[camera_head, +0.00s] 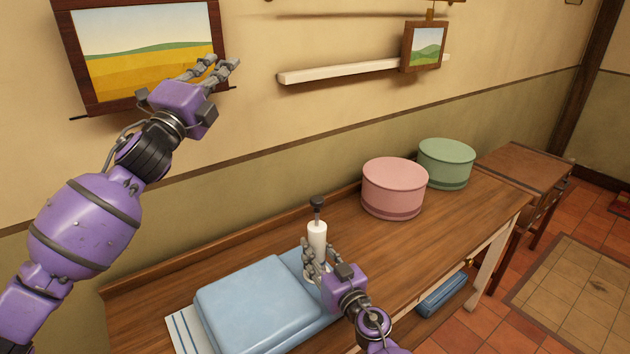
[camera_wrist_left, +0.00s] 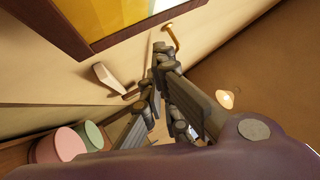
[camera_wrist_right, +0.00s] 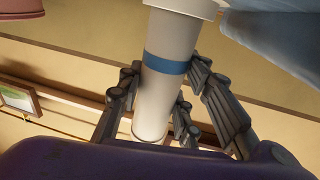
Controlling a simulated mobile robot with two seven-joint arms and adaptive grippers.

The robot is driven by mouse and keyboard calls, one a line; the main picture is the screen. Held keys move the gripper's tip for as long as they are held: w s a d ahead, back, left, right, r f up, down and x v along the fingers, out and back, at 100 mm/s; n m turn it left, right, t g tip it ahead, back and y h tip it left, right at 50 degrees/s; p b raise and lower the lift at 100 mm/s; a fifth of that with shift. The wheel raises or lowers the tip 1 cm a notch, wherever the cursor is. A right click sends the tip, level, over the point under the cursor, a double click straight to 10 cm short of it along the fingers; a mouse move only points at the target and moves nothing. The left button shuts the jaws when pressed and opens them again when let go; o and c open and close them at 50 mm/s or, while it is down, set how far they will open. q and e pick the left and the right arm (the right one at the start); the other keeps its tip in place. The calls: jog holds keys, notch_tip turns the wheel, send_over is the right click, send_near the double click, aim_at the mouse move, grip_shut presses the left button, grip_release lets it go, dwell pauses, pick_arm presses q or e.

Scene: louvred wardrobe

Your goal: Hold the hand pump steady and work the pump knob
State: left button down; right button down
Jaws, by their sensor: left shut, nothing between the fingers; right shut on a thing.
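The hand pump (camera_head: 317,236) is a white cylinder with a black knob (camera_head: 317,202) on top, standing upright over the wooden table. The knob stands up clear above the body on a short stem. My right gripper (camera_head: 317,263) is shut around the lower body of the pump. In the right wrist view the pump (camera_wrist_right: 160,95) shows a blue band, with fingers on both sides. My left gripper (camera_head: 224,65) is shut and empty, high up in front of the framed picture, well above and left of the knob. It also shows shut in the left wrist view (camera_wrist_left: 160,55).
A light blue folded bundle (camera_head: 255,305) lies just left of the pump on the table. A pink round box (camera_head: 394,187) and a green one (camera_head: 445,163) stand further right. A wall shelf (camera_head: 340,72) and a landscape picture (camera_head: 150,50) hang behind.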

pick_arm(q)
jog(key=w+d+f+n+g+y, duration=0.2)
jog(key=d+f+n+g+y, duration=0.15)
jog(key=f+n+g, duration=0.6)
jog(key=s+d+n+g+h, duration=0.2)
jog(key=s+d+n, duration=0.2)
jog(key=d, duration=0.2)
jog(key=g+h, duration=0.1)
jog(key=g, duration=0.4)
send_over(316, 200)
notch_tip(316, 200, down, 9)
jog(key=shift+a+r, duration=0.15)
jog(key=shift+r, duration=0.05)
notch_tip(316, 200, down, 3)
jog(key=shift+f, duration=0.55)
